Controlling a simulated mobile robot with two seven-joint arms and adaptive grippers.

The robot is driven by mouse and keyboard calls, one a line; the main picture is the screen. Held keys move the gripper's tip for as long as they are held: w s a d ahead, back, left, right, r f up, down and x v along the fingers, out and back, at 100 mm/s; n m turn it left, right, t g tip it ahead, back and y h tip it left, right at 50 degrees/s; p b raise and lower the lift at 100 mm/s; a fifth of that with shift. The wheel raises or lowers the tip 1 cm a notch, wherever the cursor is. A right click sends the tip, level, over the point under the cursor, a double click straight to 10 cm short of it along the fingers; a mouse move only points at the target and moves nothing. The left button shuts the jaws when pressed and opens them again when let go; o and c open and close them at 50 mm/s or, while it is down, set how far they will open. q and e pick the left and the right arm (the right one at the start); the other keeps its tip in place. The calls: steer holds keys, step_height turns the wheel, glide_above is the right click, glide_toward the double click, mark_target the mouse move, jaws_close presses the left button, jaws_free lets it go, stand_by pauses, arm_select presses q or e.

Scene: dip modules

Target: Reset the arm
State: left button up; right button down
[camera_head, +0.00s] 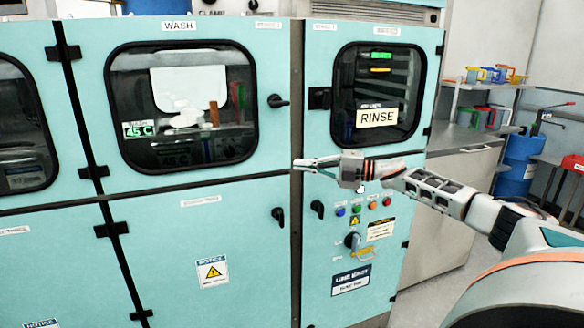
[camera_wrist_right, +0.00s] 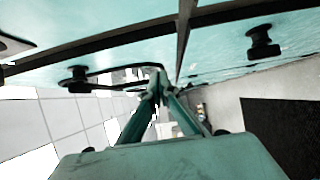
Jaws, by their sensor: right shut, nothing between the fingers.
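My right arm reaches in from the right in the head view, and its gripper (camera_head: 300,163) points left in front of the teal machine (camera_head: 250,250). The fingers are closed together and hold nothing. In the right wrist view the two fingertips (camera_wrist_right: 158,85) meet at the middle. In the head view the gripper overlaps the seam between the wash and rinse sections. I cannot tell whether it touches the panel. My left gripper is not in view.
The wash door (camera_head: 185,105) and rinse door (camera_head: 378,97) appear closed. Coloured buttons (camera_head: 372,206) and a rotary switch (camera_head: 352,240) sit below the right gripper. A grey counter (camera_head: 465,138), a blue barrel (camera_head: 517,160) and a red stand (camera_head: 572,165) are at the right. Floor shows at lower right.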

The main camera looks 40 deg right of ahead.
steer(key=shift+s+d+f+b, duration=0.6)
steer(key=shift+s+d, duration=0.85)
steer(key=shift+d, duration=1.5)
steer(key=s+a+f+m+h, duration=0.15)
steer(key=a+f+m, duration=0.25)
steer(key=a+f, duration=0.95)
steer(key=s+a+f+m, duration=0.2)
steer(key=a+f+m, duration=0.2)
steer(key=a+f, duration=0.95)
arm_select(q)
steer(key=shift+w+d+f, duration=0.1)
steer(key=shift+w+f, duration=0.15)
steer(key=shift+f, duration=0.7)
arm_select(e)
steer(key=s+a+f+m+g+h, duration=0.1)
steer(key=s+a+f+m+h, duration=0.1)
steer(key=s+a+f+m, duration=0.2)
steer(key=s+a+f+m+g+h, duration=0.1)
steer(key=s+a+f+m+h, duration=0.2)
steer(key=s+f, duration=0.7)
steer(key=s+a+f+m+g+h, duration=0.1)
steer(key=s+a+f+m, duration=0.4)
steer(key=s, duration=0.6)
steer(key=shift+s+a+f+m+h, duration=0.25)
steer(key=shift+f+m+h, duration=0.4)
steer(key=shift+f+m, duration=0.2)
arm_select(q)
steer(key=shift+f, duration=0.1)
arm_select(e)
steer(key=shift+w, duration=0.1)
